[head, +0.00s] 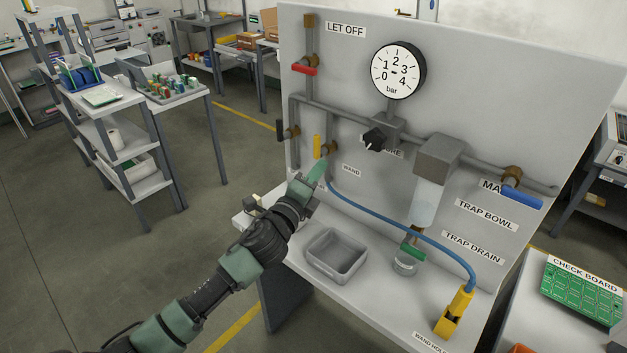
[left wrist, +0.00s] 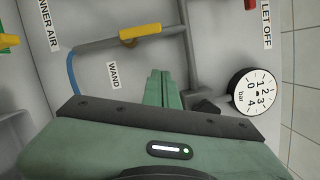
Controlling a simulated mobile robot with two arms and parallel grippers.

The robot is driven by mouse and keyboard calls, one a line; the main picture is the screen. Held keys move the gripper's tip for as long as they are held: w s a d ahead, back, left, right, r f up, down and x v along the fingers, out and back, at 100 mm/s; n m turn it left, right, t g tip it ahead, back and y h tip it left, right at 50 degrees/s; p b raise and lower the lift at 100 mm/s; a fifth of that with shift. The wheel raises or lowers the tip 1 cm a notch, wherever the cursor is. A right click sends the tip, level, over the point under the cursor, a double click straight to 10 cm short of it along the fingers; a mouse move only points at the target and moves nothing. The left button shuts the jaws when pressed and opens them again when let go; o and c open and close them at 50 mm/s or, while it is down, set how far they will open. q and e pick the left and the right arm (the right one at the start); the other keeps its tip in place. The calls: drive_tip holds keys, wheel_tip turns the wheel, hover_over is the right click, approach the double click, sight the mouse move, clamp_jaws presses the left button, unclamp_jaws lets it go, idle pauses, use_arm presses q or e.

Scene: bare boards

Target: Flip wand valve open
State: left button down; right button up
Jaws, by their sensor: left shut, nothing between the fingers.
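The wand valve has a brass body (head: 328,147) and a yellow lever handle (head: 316,147), above and left of the WAND label (head: 351,171). The handle stands upright in the head view. In the left wrist view the yellow handle (left wrist: 140,31) lies roughly along the grey pipe, beyond the fingertips. My left gripper (head: 318,172) is shut and empty, its green fingers just below the handle in the head view. In the left wrist view the closed fingers (left wrist: 159,88) point toward the pipework, with a visible gap to the handle. My right gripper is not in view.
A red LET OFF lever (head: 304,69), black knob (head: 374,139) and gauge (head: 398,70) sit on the same board. A blue hose (head: 395,222) runs to a yellow wand (head: 454,312). A grey tray (head: 336,255) stands on the ledge below.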

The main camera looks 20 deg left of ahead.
use_arm(q)
drive_tip(key=s, duration=0.2)
drive_tip(key=shift+s, duration=0.4)
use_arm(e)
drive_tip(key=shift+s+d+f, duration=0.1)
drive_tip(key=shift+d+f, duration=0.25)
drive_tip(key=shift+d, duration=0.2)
use_arm(q)
drive_tip(key=shift+d+r, duration=0.1)
drive_tip(key=shift+s, duration=0.1)
